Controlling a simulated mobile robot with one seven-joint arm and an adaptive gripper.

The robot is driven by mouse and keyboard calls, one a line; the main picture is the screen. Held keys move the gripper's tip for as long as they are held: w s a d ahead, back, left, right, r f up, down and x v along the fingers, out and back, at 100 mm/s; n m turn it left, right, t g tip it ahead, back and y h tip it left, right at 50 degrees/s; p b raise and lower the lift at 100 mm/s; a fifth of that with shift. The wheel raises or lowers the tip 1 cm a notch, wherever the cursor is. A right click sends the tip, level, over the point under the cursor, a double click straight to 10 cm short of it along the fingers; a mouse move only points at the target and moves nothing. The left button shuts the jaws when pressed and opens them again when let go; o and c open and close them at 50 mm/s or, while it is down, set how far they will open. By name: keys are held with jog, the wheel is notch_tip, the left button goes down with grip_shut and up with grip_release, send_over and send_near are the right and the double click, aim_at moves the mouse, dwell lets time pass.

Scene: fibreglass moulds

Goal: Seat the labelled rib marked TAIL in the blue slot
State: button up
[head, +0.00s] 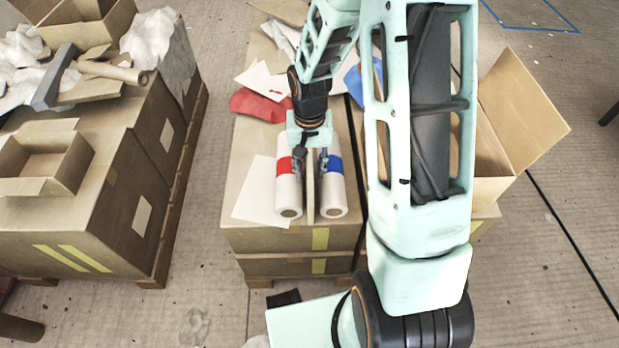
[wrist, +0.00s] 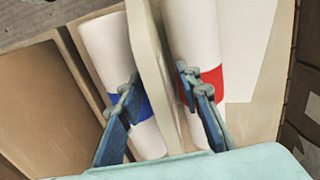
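A thin pale board (head: 310,192), which may be the rib, stands on edge between two white rolls; it also shows in the wrist view (wrist: 154,62). No TAIL label is readable. The left roll has a red band (head: 285,165), the right roll a blue band (head: 334,164); the wrist view shows blue (wrist: 143,106) left and red (wrist: 211,82) right. I see no distinct blue slot apart from this band. My gripper (head: 311,155) points down over the rolls. Its fingers (wrist: 158,80) are apart, one either side of the board, with small gaps visible.
The rolls lie on a cardboard-topped stack (head: 280,238) with a white sheet (head: 256,190) and red cloth (head: 262,105). An open carton (head: 520,120) stands right, beyond my arm. A cluttered carton stack (head: 110,215) stands left, with a floor aisle (head: 205,225) between.

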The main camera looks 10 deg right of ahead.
jog(key=shift+r, duration=0.1)
jog(key=shift+c, duration=0.7)
grip_shut()
jog(key=shift+r, duration=0.1)
jog(key=shift+r, duration=0.7)
jog(key=s+r+p, duration=0.5)
jog(key=s+r, duration=0.7)
jog(key=s, duration=0.2)
jog(key=w+d+r+n, duration=0.1)
jog(key=w+r, duration=0.4)
jog(key=w, duration=0.4)
jog(key=w+d+r+n, duration=0.1)
jog(key=w+r, duration=0.3)
jog(key=w, duration=0.5)
notch_tip(320, 180, up, 13)
jog(key=s+p, duration=0.2)
jog(key=p, duration=2)
jog(key=shift+s+a+p, duration=0.2)
jog(key=shift+s+p, duration=0.05)
jog(key=shift+p, duration=0.15)
